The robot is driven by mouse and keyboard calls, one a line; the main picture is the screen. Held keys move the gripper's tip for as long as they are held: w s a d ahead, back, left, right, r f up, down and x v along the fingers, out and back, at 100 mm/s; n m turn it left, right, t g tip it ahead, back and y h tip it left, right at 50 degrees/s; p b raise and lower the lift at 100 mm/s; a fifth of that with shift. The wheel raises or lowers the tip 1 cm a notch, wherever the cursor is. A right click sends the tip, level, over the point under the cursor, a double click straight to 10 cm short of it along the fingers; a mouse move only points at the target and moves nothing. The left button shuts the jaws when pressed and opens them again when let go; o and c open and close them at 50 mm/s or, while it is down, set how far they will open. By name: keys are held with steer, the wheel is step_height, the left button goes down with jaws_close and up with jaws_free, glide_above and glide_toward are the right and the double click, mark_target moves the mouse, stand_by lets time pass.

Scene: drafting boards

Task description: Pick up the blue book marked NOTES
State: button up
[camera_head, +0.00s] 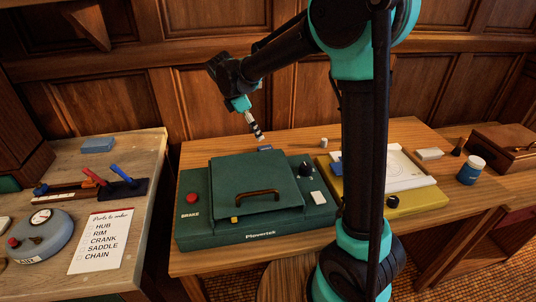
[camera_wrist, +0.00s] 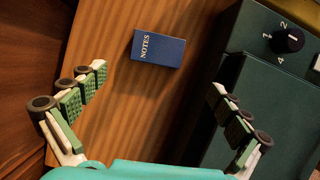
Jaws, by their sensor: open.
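The blue book marked NOTES (camera_wrist: 158,48) lies on the wooden table between the wall side and the green machine in the wrist view. In the head view a sliver of the blue book (camera_head: 265,148) shows behind the green machine. My gripper (camera_wrist: 160,100) is open in the wrist view, its fingers wide apart on either side, with the book ahead of them and nothing between the pads. In the head view my gripper (camera_head: 259,136) hangs pointing down above the back of the table, close to the book.
The green Plovertek machine (camera_head: 250,239) with a handled lid stands just in front of the book; its knob (camera_wrist: 288,40) is at the right in the wrist view. A small white object (camera_head: 324,143) and a yellow board (camera_head: 432,199) are to the right. Wood panelling rises behind.

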steer(key=x, duration=1.2)
steer(key=shift+w+a, duration=0.15)
steer(key=shift+w, duration=0.05)
steer(key=c, duration=1.1)
steer(key=shift+o, duration=0.2)
